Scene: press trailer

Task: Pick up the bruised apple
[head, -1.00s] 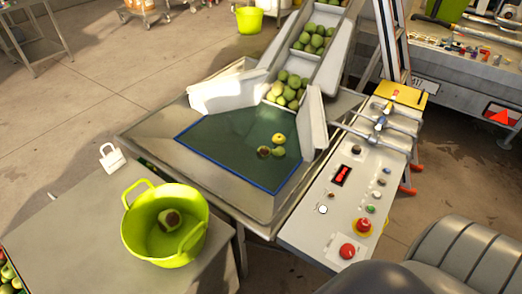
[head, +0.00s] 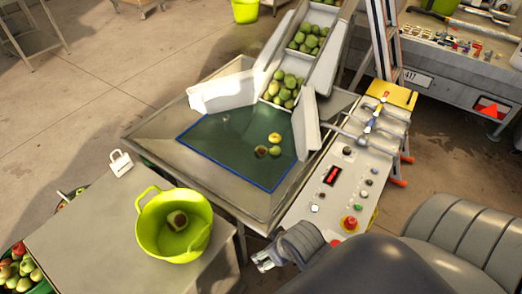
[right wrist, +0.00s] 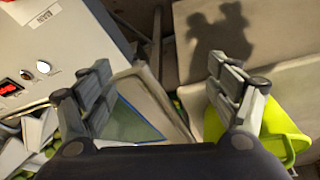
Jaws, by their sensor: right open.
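Three apples lie on the dark green mat (head: 215,135) of the steel sorting table: a yellow-green one (head: 275,138), a green one (head: 276,151) and a brown-marked, bruised-looking one (head: 261,152). Another apple with a brown patch (head: 179,220) lies inside the lime-green bucket (head: 150,240). My right gripper (head: 264,262) is open and empty, low in the head view, between the bucket and the control panel. In the right wrist view its fingers (right wrist: 163,78) are spread, with part of the mat (right wrist: 130,124) and bucket (right wrist: 280,135) beyond. My left gripper is out of view.
The control panel (head: 325,195) with buttons stands right of the mat. A chute (head: 315,60) holds several green apples at the back. The bucket stands on a grey side table (head: 95,235).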

